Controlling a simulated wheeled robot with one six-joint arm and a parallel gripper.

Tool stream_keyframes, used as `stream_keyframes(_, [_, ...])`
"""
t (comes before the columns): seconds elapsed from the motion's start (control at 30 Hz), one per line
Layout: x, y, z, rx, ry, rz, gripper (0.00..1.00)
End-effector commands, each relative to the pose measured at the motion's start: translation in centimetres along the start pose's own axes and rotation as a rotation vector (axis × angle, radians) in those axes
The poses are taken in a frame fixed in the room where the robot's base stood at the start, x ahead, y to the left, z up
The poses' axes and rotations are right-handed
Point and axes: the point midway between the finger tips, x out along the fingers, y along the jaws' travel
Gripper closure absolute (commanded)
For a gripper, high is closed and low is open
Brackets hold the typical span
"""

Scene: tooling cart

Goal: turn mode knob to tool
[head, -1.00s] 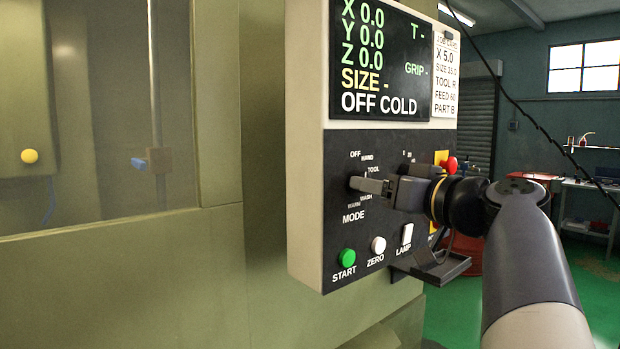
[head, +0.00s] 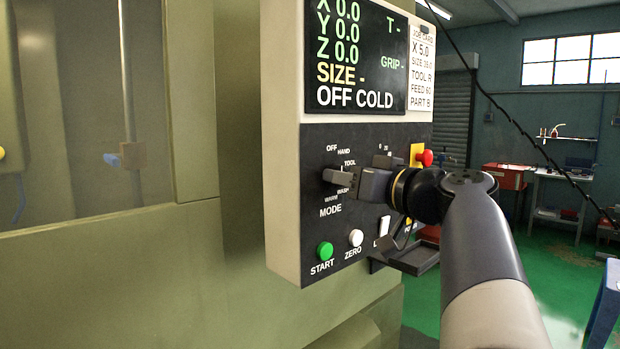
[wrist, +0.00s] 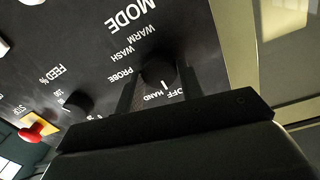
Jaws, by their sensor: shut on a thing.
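The mode knob (wrist: 160,72) is a round black knob with a white mark, seen in the wrist view between the two fingers. Its mark points near the OFF and HAND labels. My gripper (head: 330,177) is shut on the knob, one finger on each side; in the head view the fingers hide the knob. The TOOL label (head: 349,163) shows just above the fingers in the head view; in the wrist view I cannot make it out. The display (head: 358,60) reads OFF COLD.
The control panel (head: 283,200) also bears a green START button (head: 324,251), a white ZERO button (head: 356,238), a lamp switch (head: 384,226) and a red stop button (head: 425,157). The feed knob (wrist: 78,103) is close beside my gripper. A small dark tray (head: 415,259) juts out below.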

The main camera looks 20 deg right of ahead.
Motion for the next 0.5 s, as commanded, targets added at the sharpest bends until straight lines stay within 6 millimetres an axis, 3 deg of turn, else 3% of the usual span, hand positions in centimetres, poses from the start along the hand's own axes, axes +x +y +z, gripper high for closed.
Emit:
stream_keyframes(0.1, [-0.01, 0.00, -0.01, 0.000, 0.000, 0.000, 0.86])
stream_keyframes(0.5, [-0.01, 0.01, -0.04, 0.077, -0.004, 0.001, 0.86])
